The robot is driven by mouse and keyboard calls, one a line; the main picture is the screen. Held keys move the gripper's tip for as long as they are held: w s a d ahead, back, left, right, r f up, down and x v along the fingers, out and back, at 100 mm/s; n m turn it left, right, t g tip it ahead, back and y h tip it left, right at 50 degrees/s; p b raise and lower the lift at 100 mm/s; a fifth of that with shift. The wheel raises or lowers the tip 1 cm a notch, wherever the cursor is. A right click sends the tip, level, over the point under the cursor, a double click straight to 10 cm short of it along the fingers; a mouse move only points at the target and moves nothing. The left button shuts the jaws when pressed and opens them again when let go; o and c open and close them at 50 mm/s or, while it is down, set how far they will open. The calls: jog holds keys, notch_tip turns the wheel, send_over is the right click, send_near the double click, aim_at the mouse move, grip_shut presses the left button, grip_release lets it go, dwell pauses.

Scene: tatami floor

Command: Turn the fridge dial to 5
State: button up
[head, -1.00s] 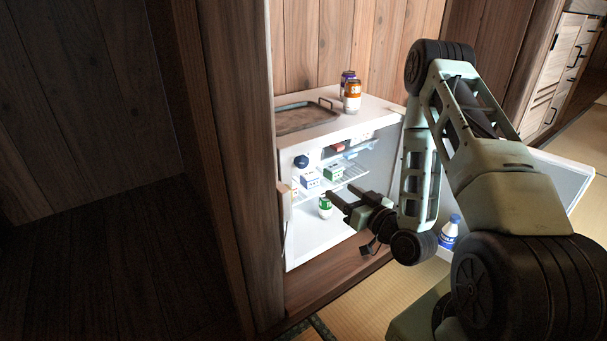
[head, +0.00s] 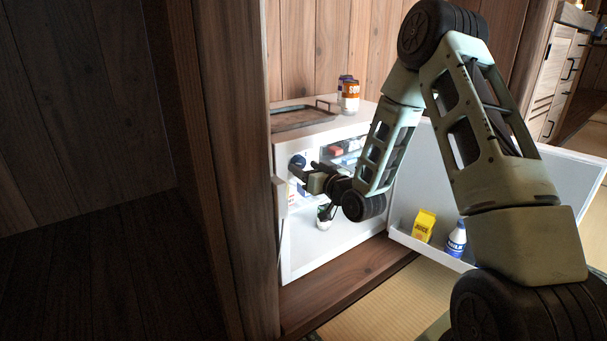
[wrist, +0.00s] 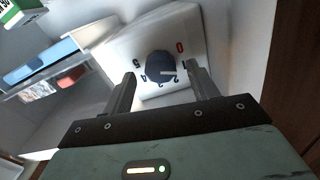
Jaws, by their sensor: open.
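The fridge (head: 290,250) stands open in a wooden alcove. Its dial (wrist: 160,68) is a dark round knob with a pale pointer line, on a white panel inside at the upper left; the dial also shows in the head view (head: 298,161). I cannot read every digit clearly. My gripper (wrist: 160,88) is open, its fingers on either side of and short of the dial in the wrist view. In the head view my gripper (head: 305,172) is close in front of the dial.
A shelf with boxes (wrist: 38,65) is left of my gripper. A wooden post (head: 225,180) stands left.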

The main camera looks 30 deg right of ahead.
jog(key=shift+w, duration=0.95)
jog(key=shift+c, duration=0.3)
jog(key=c, duration=0.9)
jog(key=shift+c, duration=0.2)
